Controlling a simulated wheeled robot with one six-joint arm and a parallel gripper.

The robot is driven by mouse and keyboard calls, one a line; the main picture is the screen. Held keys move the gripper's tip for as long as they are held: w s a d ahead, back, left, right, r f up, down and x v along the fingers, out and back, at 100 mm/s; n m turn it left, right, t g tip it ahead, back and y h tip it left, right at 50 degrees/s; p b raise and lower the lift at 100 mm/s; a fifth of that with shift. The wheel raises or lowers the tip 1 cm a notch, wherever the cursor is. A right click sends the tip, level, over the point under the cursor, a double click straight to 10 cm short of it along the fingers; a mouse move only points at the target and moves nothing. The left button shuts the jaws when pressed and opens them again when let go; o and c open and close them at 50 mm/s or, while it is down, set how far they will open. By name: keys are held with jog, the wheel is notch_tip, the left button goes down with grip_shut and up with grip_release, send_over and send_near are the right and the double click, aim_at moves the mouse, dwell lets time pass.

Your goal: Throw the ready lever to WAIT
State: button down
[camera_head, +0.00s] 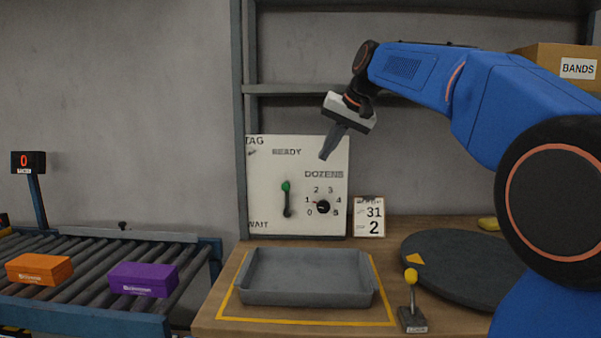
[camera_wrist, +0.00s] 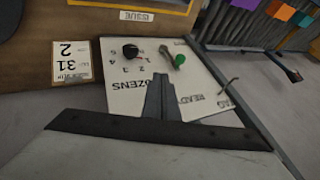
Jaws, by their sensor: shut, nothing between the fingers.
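The ready lever (camera_head: 286,188) is on a white panel (camera_head: 267,220) at the back of the bench. Its green knob points up, toward the READY word; WAIT is printed at the panel's lower left. The lever also shows in the wrist view (camera_wrist: 179,60), with the picture turned. My gripper (camera_head: 323,158) is shut and empty, pointing down in front of the panel's upper right. Its fingers (camera_wrist: 160,77) cover part of the panel lettering in the wrist view. In the head view, the fingertips are above and right of the green knob, apart from it.
A black DOZENS dial (camera_head: 323,207) is right of the lever, and a small card (camera_head: 369,217) stands beside the panel. A grey tray (camera_head: 308,298), a yellow-knobbed lever (camera_head: 411,295) and a dark round plate (camera_head: 465,290) are on the bench. A roller conveyor (camera_head: 90,247) carries boxes at left.

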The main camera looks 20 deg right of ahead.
jog(key=w+a+f, duration=0.2)
jog(key=f, duration=0.1)
jog(key=w+a+f, duration=0.2)
jog(key=f, duration=0.1)
jog(key=w+a+f, duration=0.2)
jog(key=shift+w+a+f, duration=0.2)
jog(key=shift+f, duration=0.2)
jog(key=shift+a, duration=0.1)
jog(key=shift+w+a+f+n+g+h, duration=0.2)
jog(key=shift+w+a+g+h, duration=0.25)
jog(key=shift+a+h, duration=0.85)
jog(key=shift+w+a+f+n+g+h, duration=0.25)
jog(key=shift+w+a+h, duration=0.35)
jog(key=shift+a, duration=1.45)
jog(key=shift+w+a+f+n+g+h, duration=0.2)
jog(key=shift+w+a+g+h, duration=0.35)
jog(key=shift+a, duration=1.1)
jog(key=shift+h, duration=0.25)
